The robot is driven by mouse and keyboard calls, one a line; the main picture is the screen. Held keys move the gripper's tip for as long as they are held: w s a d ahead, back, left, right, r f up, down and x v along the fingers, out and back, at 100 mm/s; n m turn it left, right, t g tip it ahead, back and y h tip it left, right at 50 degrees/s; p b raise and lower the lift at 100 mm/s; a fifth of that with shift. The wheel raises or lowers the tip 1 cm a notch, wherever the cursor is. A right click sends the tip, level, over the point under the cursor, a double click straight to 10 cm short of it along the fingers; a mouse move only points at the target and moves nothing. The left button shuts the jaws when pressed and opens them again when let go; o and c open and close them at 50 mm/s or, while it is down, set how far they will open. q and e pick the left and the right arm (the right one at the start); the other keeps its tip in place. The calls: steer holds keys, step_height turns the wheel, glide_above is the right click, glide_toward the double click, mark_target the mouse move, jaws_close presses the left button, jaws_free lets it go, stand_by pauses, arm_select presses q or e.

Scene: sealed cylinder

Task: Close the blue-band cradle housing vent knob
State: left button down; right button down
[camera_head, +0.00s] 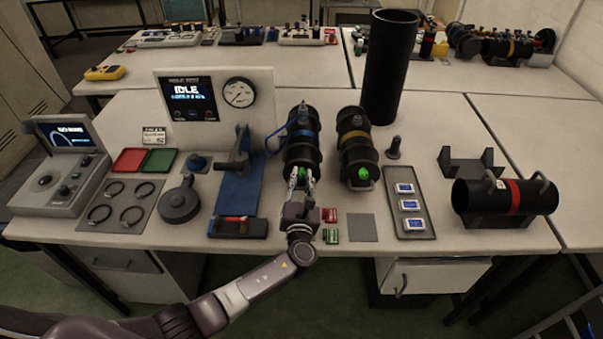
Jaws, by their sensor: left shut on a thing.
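The blue-band housing (301,150) is a black cylinder with a blue band, lying on the table in the middle of the head view. Its green vent knob (303,173) is on the near end. My left gripper (301,180) reaches in from the front and is shut on the green knob, its fingers on either side. The fingers hide part of the knob and the near end face, so I cannot tell how far the knob is turned. My right gripper is not in view.
A yellow-band cylinder (354,134) with its own green knob lies close to the right. A tall black tube (389,68) stands behind it. A red-band cylinder (485,197) lies far right. A blue stand (238,190) is at left. Small red and green blocks (330,214) lie beside my wrist.

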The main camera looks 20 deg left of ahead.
arm_select(q)
steer(key=m+p, duration=0.2)
steer(key=m, duration=0.2)
steer(key=shift+s+f+m+p, duration=0.1)
steer(key=shift+m+p, duration=0.35)
steer(key=shift+m, duration=0.55)
steer(key=c, duration=1.8)
jaws_free()
steer(key=shift+o, duration=0.2)
steer(key=v, duration=1.2)
